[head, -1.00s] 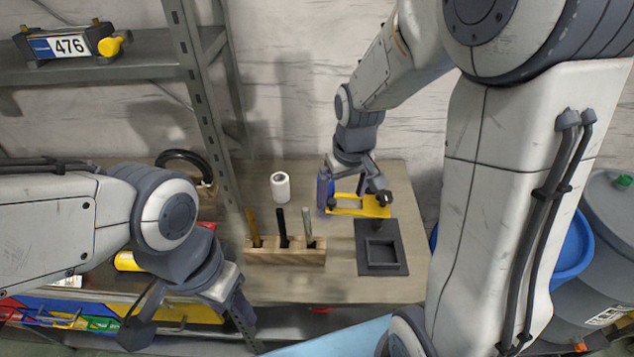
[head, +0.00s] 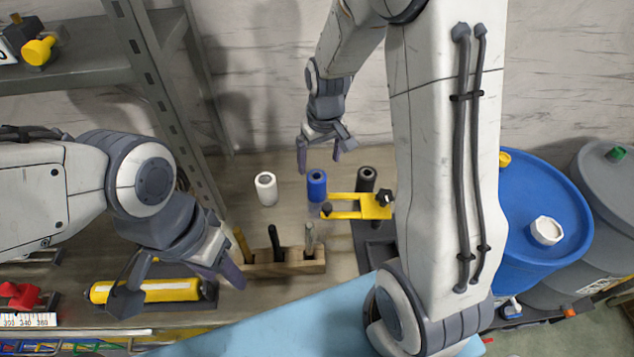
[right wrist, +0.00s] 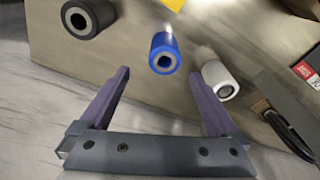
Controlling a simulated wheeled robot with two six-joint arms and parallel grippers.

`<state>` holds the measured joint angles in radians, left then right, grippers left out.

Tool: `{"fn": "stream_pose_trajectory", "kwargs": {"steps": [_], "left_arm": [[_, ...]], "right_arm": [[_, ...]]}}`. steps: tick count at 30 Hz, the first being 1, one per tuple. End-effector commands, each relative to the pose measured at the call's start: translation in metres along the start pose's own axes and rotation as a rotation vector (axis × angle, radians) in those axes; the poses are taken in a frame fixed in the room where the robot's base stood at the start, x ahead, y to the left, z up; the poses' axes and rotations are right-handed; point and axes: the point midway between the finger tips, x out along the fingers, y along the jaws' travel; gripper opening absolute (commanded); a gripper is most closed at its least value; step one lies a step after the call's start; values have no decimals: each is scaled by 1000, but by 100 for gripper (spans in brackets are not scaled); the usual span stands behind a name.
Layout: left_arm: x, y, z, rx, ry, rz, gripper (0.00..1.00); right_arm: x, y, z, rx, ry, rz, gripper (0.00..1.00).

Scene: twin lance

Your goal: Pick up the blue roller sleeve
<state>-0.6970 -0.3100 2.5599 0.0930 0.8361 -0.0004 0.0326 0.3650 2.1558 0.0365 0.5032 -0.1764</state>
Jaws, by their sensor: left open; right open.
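The blue roller sleeve (head: 317,186) stands upright on the wooden table in the head view, between a white sleeve (head: 265,188) and a black sleeve (head: 366,179). My right gripper (head: 319,160) is open and empty, just behind and above the blue sleeve. In the right wrist view the blue sleeve (right wrist: 165,54) lies ahead of the open fingers (right wrist: 163,95), roughly centred between them and not touching. My left gripper (head: 180,290) is open and empty at the left, near a yellow cylinder (head: 150,290).
A yellow bracket (head: 350,207) stands close in front of the blue sleeve. A wooden block (head: 285,265) holding several upright tools sits nearer. A metal shelf (head: 165,90) rises at the left, and a blue drum (head: 545,200) stands at the right.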

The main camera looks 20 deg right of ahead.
Motion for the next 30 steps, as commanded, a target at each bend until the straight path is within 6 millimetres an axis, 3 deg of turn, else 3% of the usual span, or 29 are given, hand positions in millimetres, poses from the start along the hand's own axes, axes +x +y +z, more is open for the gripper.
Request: {"fn": "stream_pose_trajectory", "kwargs": {"steps": [7, 15, 24, 25, 26, 30], "left_arm": [[-6, 0, 0, 0, 0, 0, 50], [-14, 1, -1, 0, 0, 0, 50], [-14, 1, -1, 0, 0, 0, 50], [-14, 1, -1, 0, 0, 0, 50], [-14, 1, -1, -1, 0, 0, 50], [-14, 1, -1, 0, 0, 0, 50]], "right_arm": [[20, -4, 2, -5, -3, -1, 97], [57, -6, 6, -2, -2, -1, 97], [63, -5, 6, -1, 2, 0, 97], [63, -5, 6, 0, 2, 0, 93], [63, -4, 6, 0, 2, 1, 82], [63, -4, 6, 0, 1, 1, 28]]}}
